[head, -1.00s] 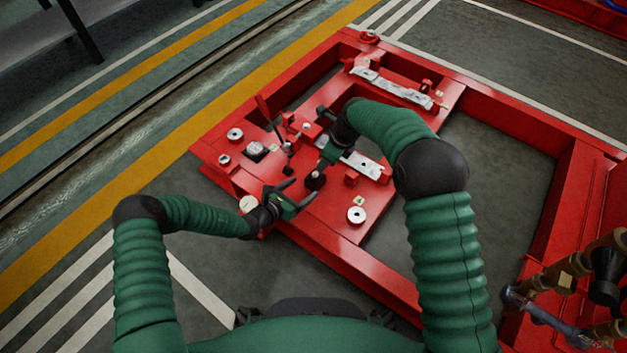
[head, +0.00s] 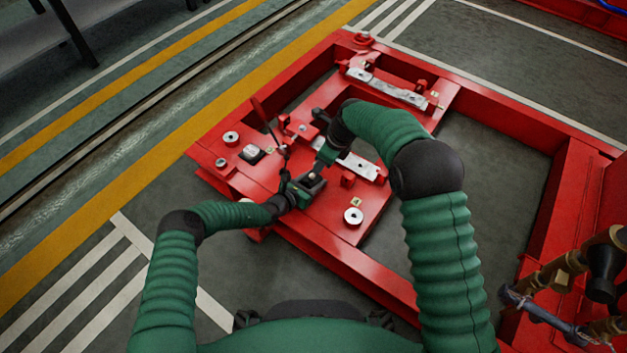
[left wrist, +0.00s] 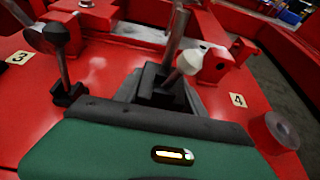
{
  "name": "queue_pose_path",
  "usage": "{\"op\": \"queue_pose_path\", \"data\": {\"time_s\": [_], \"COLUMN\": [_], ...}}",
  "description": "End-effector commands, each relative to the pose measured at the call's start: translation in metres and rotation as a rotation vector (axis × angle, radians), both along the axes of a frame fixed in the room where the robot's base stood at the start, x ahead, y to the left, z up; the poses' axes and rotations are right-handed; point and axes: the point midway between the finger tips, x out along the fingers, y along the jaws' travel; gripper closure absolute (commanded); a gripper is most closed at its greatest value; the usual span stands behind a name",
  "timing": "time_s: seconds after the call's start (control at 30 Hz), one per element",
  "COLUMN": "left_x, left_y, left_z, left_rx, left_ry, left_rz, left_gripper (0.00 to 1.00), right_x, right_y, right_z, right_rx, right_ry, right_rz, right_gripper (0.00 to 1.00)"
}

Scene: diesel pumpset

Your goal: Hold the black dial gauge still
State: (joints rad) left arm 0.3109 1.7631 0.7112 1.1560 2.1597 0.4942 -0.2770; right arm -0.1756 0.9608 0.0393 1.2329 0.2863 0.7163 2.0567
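I cannot clearly make out the dial face of the black gauge. A small black block (head: 313,180) with a pale knob is on the red plate (head: 330,220). In the left wrist view, a black block (left wrist: 165,92) with a rod and a white-knobbed lever stands just past my gripper's body. My left gripper (head: 303,190) is right at this block. My right gripper (head: 322,160) points down just above and behind the block. Its fingers are too small and covered to read.
A thin lever (head: 266,122) stands left of the grippers, and a black-knobbed rod (left wrist: 62,68) stands left in the wrist view. Round metal pads (head: 353,216) and a metal strip (head: 390,88) lie on the red frame. A pipe assembly (head: 570,285) is at lower right.

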Motion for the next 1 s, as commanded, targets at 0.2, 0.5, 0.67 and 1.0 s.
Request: {"op": "queue_pose_path", "data": {"time_s": [0.2,0.5,0.67,1.0], "left_x": [0.0001,0.0001,0.0001,0.0000], "left_y": [0.0002,0.0003,0.0003,0.0002], "left_z": [0.0001,0.0003,0.0003,0.0003], "left_rx": [0.000,0.000,0.001,0.000], "left_ry": [0.000,0.000,-0.001,0.000], "left_rz": [0.000,0.000,0.000,0.000], "left_gripper": [0.82,1.00,0.38,0.38], "right_x": [0.0000,0.0000,0.0000,0.0000], "right_y": [0.0000,0.0000,0.0000,0.0000], "right_z": [0.0000,0.0000,0.0000,0.0000], "right_rx": [0.000,0.000,0.000,0.000], "right_ry": [0.000,0.000,0.000,0.000], "right_rz": [0.000,0.000,0.000,0.000], "right_gripper": [0.64,0.64,0.64,0.64]}}
